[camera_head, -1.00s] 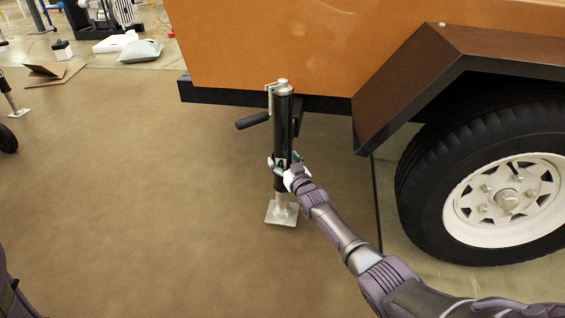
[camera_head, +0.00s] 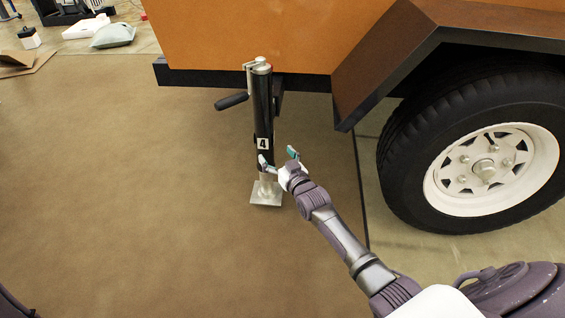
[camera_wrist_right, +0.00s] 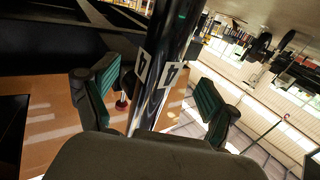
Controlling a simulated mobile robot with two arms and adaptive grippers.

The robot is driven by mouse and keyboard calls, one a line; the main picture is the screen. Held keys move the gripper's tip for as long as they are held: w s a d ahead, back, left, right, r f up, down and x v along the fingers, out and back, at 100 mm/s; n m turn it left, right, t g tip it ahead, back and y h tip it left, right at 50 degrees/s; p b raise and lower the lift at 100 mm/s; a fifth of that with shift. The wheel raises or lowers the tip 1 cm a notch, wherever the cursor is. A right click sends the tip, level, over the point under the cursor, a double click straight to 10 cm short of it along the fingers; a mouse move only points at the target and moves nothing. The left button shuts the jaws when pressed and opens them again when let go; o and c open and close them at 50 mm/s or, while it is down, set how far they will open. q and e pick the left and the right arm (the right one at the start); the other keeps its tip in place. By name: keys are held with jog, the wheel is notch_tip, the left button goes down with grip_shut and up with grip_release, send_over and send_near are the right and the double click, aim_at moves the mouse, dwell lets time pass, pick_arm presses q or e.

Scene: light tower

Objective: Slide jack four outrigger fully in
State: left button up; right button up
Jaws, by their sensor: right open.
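Jack four (camera_head: 263,118) stands upright at the trailer's lower corner in the head view. My right gripper (camera_head: 278,157) is open beside the lower part of the tube, just under the label. In the right wrist view the tube (camera_wrist_right: 168,60) stands beyond and between the two spread green-padded fingers (camera_wrist_right: 158,100), with a gap on each side. The outrigger slide is not clearly visible. My left gripper is out of view.
The orange trailer body (camera_head: 240,35) with its black lower rail (camera_head: 205,77) is behind the jack. A brown fender (camera_head: 385,60) and a large wheel (camera_head: 480,165) stand to the right. The brown floor (camera_head: 120,190) left of the jack is clear.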

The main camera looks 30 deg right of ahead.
jog(key=s, duration=0.3)
jog(key=shift+s, duration=0.4)
